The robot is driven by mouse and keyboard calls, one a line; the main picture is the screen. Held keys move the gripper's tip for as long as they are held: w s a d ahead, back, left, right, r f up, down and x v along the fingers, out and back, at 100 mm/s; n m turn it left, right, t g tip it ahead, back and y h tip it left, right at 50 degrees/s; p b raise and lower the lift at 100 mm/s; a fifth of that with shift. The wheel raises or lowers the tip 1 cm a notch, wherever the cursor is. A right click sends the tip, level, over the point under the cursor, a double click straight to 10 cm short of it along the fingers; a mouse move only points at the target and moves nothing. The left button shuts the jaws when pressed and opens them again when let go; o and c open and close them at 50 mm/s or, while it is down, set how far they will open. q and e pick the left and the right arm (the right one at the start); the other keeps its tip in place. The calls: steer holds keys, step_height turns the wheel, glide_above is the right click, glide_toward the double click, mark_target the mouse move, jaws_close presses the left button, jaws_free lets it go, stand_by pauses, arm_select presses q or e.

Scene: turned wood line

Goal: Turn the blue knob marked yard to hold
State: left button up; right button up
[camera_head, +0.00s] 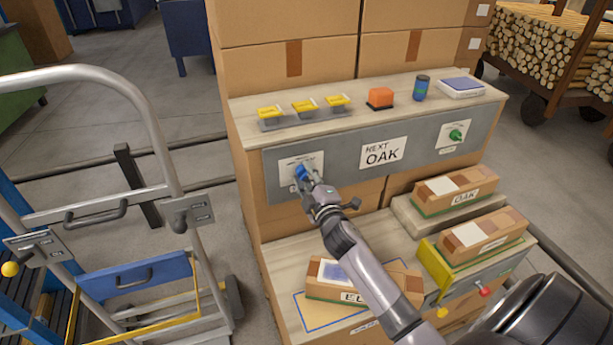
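The blue knob (301,174) is on a white label plate (288,164) at the left end of the grey panel (342,159). My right gripper (308,184) is at the knob, its fingertips at or around it. The gripper covers part of the knob and most of the plate's lettering, so I cannot read the yard or hold marks or tell where the knob points. Whether the fingers are closed on the knob is too small to tell. My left gripper is not in view.
A green knob (456,135) is at the panel's right end, beside a "NEXT OAK" sign (383,153). Yellow-topped holders (304,107), an orange block (380,97) and a blue can (420,88) stand on the shelf above. Boxed parcels (454,191) lie below. A metal cart (168,150) stands left.

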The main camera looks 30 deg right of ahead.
steer(key=o, duration=0.3)
steer(key=shift+o, duration=0.2)
steer(key=v, duration=1.2)
